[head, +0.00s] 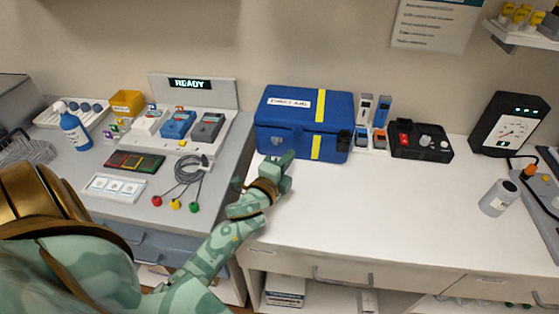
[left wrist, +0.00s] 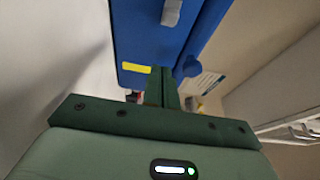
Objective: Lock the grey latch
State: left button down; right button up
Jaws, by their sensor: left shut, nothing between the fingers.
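A blue first-aid box (head: 282,118) with yellow stripes and a white label stands on the white counter. A small grey latch (head: 277,140) sits on the left of its front face. It also shows at the top of the left wrist view (left wrist: 171,12), on the blue box (left wrist: 138,35). I cannot tell whether the latch is locked. My left gripper (head: 289,157) is shut and empty, low in front of the box and just below and right of the latch. Its fingers (left wrist: 170,88) point at the box in the left wrist view. My right gripper is in neither view.
A dark part (head: 343,141) sits at the box's right front corner. A black device with a red switch (head: 420,141) stands to the right. A grey cylinder (head: 497,198) lies farther right. Cables (head: 187,175) lie on the left counter. The white counter's middle is clear.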

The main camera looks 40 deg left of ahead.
aim_at(275, 144)
pick_arm(q)
jog(key=w, duration=0.4)
jog(key=shift+a, duration=0.35)
jog(key=a, duration=0.1)
jog(key=s+a, duration=0.1)
jog(key=shift+s+a, duration=0.3)
jog(key=shift+a, duration=0.1)
jog(key=shift+s+a, duration=0.15)
jog(key=shift+a, duration=0.2)
jog(key=shift+s+a, duration=0.3)
jog(key=shift+a, duration=0.25)
jog(key=shift+s+a, duration=0.3)
jog(key=shift+a, duration=0.2)
jog(key=shift+w+d, duration=0.1)
